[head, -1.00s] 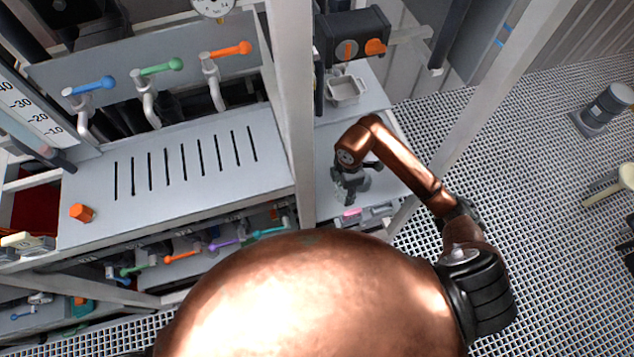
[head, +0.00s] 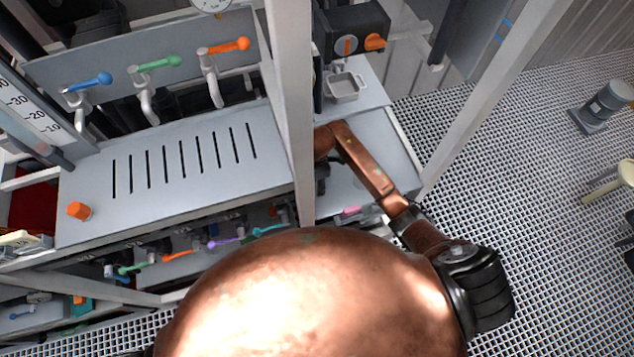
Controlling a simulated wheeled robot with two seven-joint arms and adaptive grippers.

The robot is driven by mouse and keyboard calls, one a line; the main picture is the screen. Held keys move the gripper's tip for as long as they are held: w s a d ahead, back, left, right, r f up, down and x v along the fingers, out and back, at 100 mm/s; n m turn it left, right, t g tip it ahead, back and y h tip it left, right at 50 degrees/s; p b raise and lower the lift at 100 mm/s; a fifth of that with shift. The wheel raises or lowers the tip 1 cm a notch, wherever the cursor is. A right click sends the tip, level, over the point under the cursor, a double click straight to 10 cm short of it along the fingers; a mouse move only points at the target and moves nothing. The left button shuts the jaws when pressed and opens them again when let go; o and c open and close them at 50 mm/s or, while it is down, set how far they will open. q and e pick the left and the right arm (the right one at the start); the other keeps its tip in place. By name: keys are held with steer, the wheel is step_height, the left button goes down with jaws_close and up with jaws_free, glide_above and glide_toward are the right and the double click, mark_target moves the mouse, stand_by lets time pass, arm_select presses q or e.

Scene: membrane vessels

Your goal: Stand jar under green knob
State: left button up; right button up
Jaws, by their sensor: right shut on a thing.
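The green knob (head: 174,60) is on the middle tap of a grey panel at the upper left. Its bent pale spout (head: 147,100) hangs over a slotted grey counter (head: 215,180). My right gripper (head: 321,178) is beside the upright post, at the right-hand bench. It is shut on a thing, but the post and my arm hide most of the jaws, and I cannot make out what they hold. I cannot identify a jar in view. My left gripper is not in view.
Blue (head: 104,78) and orange (head: 242,43) knobs flank the green one. An upright post (head: 291,110) stands between the slotted counter and my right gripper. An orange piece (head: 79,211) sits at the counter's left. A small metal tray (head: 345,87) is behind my right arm. The counter's middle is clear.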

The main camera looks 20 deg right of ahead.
steer(key=shift+f, duration=0.15)
steer(key=shift+f, duration=0.1)
steer(key=o, duration=1.2)
steer(key=shift+c, duration=0.2)
step_height(320, 180, up, 8)
steer(key=shift+f, duration=0.1)
